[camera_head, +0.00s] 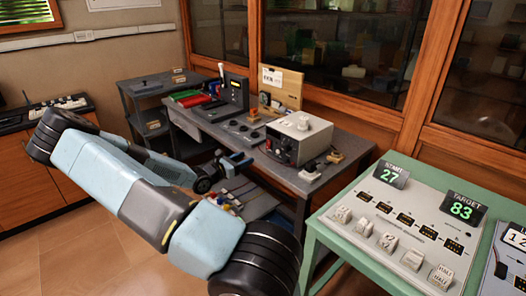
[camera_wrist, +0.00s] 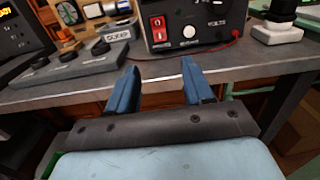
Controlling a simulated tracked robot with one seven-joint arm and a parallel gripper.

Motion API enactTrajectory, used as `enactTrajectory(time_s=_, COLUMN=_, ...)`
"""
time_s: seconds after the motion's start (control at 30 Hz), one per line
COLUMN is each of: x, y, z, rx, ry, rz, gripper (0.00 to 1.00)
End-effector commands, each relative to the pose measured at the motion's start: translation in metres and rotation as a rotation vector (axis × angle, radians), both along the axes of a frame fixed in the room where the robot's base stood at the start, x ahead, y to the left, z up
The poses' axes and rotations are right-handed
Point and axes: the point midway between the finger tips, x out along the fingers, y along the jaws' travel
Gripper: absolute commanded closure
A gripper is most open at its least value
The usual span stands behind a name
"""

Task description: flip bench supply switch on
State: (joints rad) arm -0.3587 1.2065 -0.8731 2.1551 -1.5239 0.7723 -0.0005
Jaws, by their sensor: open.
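The bench supply (camera_head: 300,138) is a pale box with a dark front on the grey workbench (camera_head: 350,152). In the wrist view its dark front panel (camera_wrist: 211,33) shows at the top. A red rocker switch (camera_wrist: 158,29) sits at the left of that panel, beside a round white knob or button (camera_wrist: 189,32). I cannot tell the switch's position. My gripper (camera_wrist: 160,73) is open and empty, with its two blue fingers pointing toward the bench edge, short of the supply. In the head view my gripper (camera_head: 240,161) is in front of the bench, left of the supply.
A green exhibit table (camera_head: 318,232) with a number panel (camera_head: 400,222) stands at the right. A grey strip with black knobs (camera_wrist: 72,68) lies left of the supply. A red cable (camera_wrist: 222,47) runs along the bench.

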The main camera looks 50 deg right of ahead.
Motion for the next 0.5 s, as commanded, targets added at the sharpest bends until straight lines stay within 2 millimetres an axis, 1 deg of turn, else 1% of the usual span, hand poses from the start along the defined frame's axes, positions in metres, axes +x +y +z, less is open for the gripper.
enactTrajectory(time_s=0.03, x=-0.002, y=-0.009, z=0.0, rx=-0.002, ry=0.0, rz=-0.002, gripper=0.49)
enactTrajectory(time_s=0.2, x=-0.005, y=-0.04, z=0.0, rx=-0.002, ry=0.0, rz=-0.003, gripper=0.49)
enactTrajectory(time_s=0.5, x=-0.01, y=-0.088, z=0.0, rx=0.0, ry=-0.001, rz=-0.002, gripper=0.49)
